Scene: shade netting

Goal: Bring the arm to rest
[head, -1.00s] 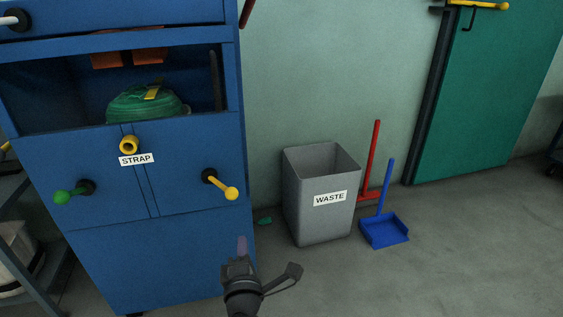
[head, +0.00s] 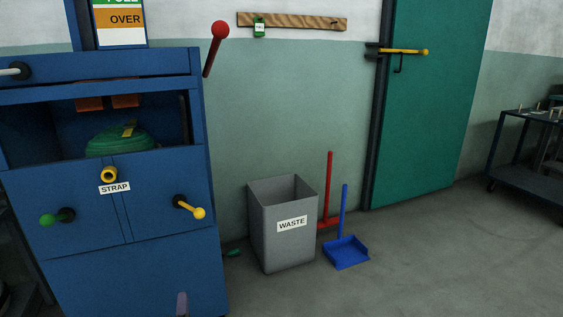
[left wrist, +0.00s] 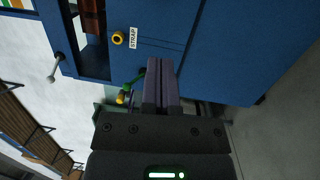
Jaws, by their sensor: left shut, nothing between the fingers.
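My left gripper (head: 182,303) shows only as fingertips at the bottom edge of the head view, in front of the lower blue cabinet (head: 140,275). In the left wrist view its two fingers (left wrist: 161,85) lie together, shut and empty. The fingers appear in front of the blue cabinet's face, and I see no contact. My right gripper is in neither view.
The cabinet carries a green handle (head: 55,217), a yellow handle (head: 190,207) and a red lever (head: 215,48). Netting (head: 120,140) lies in its opening. A grey waste bin (head: 283,243) and blue dustpan (head: 346,252) stand right.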

